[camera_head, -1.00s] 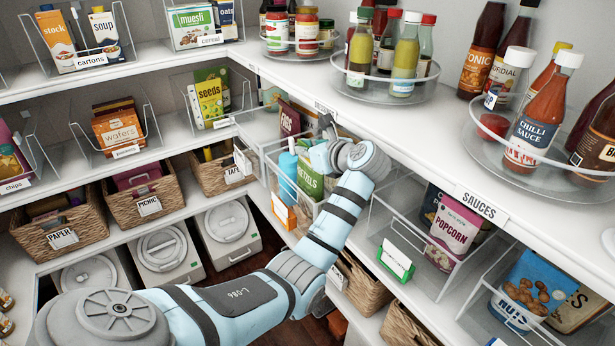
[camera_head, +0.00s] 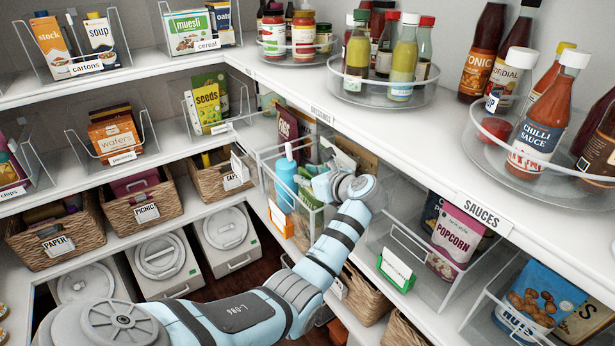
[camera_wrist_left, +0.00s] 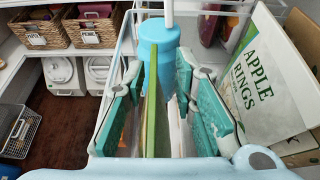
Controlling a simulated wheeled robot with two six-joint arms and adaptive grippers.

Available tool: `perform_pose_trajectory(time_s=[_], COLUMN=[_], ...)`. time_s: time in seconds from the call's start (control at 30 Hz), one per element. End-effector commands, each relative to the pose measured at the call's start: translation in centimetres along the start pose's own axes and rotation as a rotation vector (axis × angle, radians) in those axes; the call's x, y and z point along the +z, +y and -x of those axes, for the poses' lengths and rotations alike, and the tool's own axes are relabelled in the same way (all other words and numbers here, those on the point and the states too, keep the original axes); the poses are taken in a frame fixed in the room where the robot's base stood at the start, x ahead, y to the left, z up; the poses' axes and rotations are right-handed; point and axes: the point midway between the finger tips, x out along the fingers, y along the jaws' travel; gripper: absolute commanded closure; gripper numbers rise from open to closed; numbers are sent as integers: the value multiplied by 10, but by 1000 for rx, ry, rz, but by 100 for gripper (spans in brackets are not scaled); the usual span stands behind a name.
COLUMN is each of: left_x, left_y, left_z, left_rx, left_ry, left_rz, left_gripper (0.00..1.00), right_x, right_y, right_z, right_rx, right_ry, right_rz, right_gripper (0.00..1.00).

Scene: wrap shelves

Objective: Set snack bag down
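My left gripper (camera_wrist_left: 168,115) points down into a clear bin (camera_head: 268,185) on the middle shelf at the right. Its teal pads stand apart, so it is open. A thin, green-edged bag (camera_wrist_left: 153,120) stands edge-on between the pads, with gaps showing beside it; its front is not readable. In the head view, the wrist (camera_head: 345,185) hides the fingertips and part of the bin's contents. A white bag marked APPLE RINGS (camera_wrist_left: 262,85) leans to the right of the gripper in the wrist view. My right gripper is not in view.
A light-blue cylinder with a white stem (camera_head: 287,178) stands at the bin's left, just beyond the fingers (camera_wrist_left: 158,45). A dark red bag (camera_head: 287,125) is behind it. A popcorn bin (camera_head: 455,235) is to the right. The sauces shelf (camera_head: 400,135) overhangs the bin.

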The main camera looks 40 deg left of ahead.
Motion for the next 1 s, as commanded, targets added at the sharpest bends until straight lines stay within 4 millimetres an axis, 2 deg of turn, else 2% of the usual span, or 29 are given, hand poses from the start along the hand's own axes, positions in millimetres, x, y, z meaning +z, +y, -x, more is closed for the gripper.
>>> perform_pose_trajectory(time_s=[0.27,0.37,0.7,0.83,1.0], left_x=[3,4,4,3,4], left_y=[-1,-1,-1,0,0], left_z=[6,22,99,117,122], left_rx=[-2,-3,-3,-1,1], left_ry=[0,1,2,1,0], left_rz=[0,1,1,-1,0], left_gripper=[75,75,75,75,75], right_x=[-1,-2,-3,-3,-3], right_y=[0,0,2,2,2], right_z=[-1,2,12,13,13], right_rx=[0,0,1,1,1], right_ry=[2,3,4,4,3], right_rz=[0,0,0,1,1], right_gripper=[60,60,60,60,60])
